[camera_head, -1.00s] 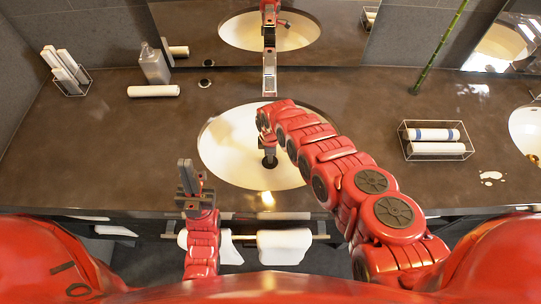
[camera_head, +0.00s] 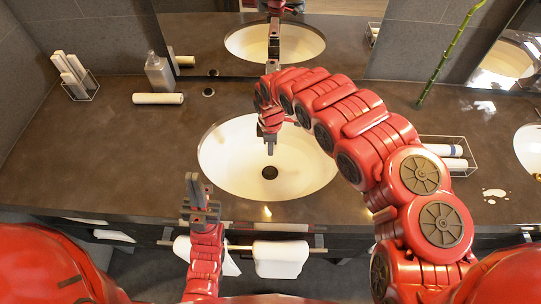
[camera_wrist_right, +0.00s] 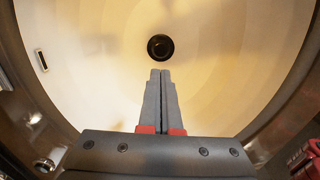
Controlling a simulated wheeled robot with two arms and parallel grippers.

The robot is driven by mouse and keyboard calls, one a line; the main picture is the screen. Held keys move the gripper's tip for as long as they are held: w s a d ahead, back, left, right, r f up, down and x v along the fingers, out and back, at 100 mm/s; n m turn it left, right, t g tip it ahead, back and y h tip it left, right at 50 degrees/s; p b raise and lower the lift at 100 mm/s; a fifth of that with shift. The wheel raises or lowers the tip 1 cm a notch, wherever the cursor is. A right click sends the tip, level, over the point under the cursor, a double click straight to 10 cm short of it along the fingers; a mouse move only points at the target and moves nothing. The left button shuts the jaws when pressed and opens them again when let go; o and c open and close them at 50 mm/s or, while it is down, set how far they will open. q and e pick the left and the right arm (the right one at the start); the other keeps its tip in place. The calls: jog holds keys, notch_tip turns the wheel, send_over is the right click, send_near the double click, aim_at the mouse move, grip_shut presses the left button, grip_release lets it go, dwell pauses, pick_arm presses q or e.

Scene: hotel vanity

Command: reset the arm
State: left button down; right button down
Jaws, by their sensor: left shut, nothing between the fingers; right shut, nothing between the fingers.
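My right arm (camera_head: 365,130) arches in from the right and bends down over the middle sink (camera_head: 225,165). Its gripper (camera_head: 270,150) points down over the bowl, shut and empty. In the right wrist view the two grey fingertips (camera_wrist_right: 160,74) are together, with the dark drain (camera_wrist_right: 160,47) just beyond them in the picture. My left gripper (camera_head: 196,183) is at the counter's front edge, left of the sink, with its fingers pointing away from me. It is shut and empty.
A rolled white towel (camera_head: 158,99), a soap bottle (camera_head: 158,72) and a wire rack of rolls (camera_head: 77,78) are at the back left. A wire basket (camera_head: 455,150) is right of my arm. White towels (camera_head: 280,258) hang on the front rail. The left counter is mostly clear.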

jog(key=shift+w+a+r, duration=0.15)
jog(key=shift+w+r, duration=0.05)
jog(key=shift+r, duration=0.4)
jog(key=shift+s, duration=0.1)
